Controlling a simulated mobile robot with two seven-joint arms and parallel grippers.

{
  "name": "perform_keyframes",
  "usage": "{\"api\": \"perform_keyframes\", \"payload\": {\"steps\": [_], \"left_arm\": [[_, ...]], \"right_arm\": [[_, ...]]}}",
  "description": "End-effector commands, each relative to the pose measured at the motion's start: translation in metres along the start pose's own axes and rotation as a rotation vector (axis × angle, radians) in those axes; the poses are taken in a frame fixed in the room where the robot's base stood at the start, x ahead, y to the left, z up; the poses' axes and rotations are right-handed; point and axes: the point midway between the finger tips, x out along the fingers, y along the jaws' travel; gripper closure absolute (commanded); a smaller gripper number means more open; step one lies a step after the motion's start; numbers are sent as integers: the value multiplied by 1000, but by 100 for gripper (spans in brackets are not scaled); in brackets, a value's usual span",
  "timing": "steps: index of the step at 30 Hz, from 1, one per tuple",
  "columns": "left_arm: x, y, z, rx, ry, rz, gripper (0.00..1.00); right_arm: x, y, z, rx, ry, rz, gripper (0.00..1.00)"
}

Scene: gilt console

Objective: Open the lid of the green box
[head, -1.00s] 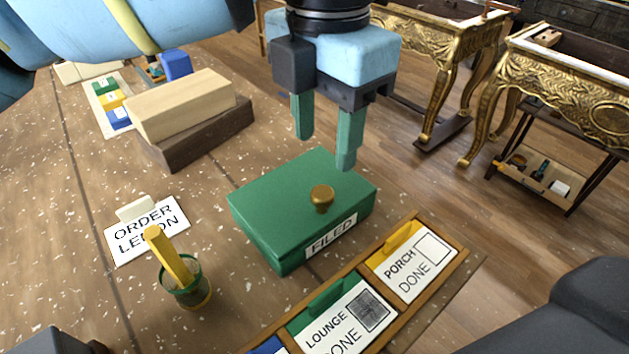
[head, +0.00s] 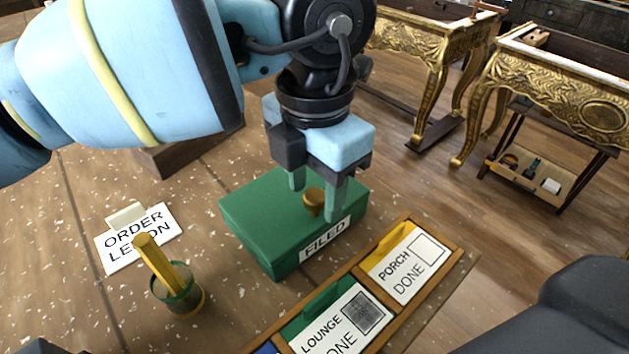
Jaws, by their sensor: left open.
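The green box (head: 262,222) stands on the brown speckled table with its lid closed. A "FILED" label (head: 325,239) is on its front side. A round brass knob (head: 314,201) sits on the lid. My left gripper (head: 315,204) is open, pointing down over the lid, with its green fingers on either side of the knob in the picture. I cannot tell whether the fingers touch the knob. My right gripper is not in view.
A wooden tray (head: 370,285) with "LOUNGE" and "PORCH" cards lies just in front of the box. A cup (head: 180,301) holding a yellow stick and an "ORDER LEMON" card (head: 139,238) are at left. Gilt consoles (head: 560,85) stand beyond on the wood floor.

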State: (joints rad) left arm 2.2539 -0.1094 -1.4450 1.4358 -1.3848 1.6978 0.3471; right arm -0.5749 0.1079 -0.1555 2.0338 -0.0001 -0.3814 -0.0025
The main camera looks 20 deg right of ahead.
Motion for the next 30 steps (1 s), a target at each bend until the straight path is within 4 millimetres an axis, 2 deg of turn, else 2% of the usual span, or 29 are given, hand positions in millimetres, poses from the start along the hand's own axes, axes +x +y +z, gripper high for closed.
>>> {"api": "perform_keyframes", "payload": {"steps": [1, 12, 23, 30], "left_arm": [[0, 0, 0, 0, 0, 0, 53], [0, 0, 0, 0, 0, 0, 100], [-4, 1, 0, -1, 0, -24, 100], [-18, 3, -2, -4, -1, -142, 100]], "right_arm": [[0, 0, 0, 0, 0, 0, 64], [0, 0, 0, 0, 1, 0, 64], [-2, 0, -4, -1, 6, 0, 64], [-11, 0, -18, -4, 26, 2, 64]]}}
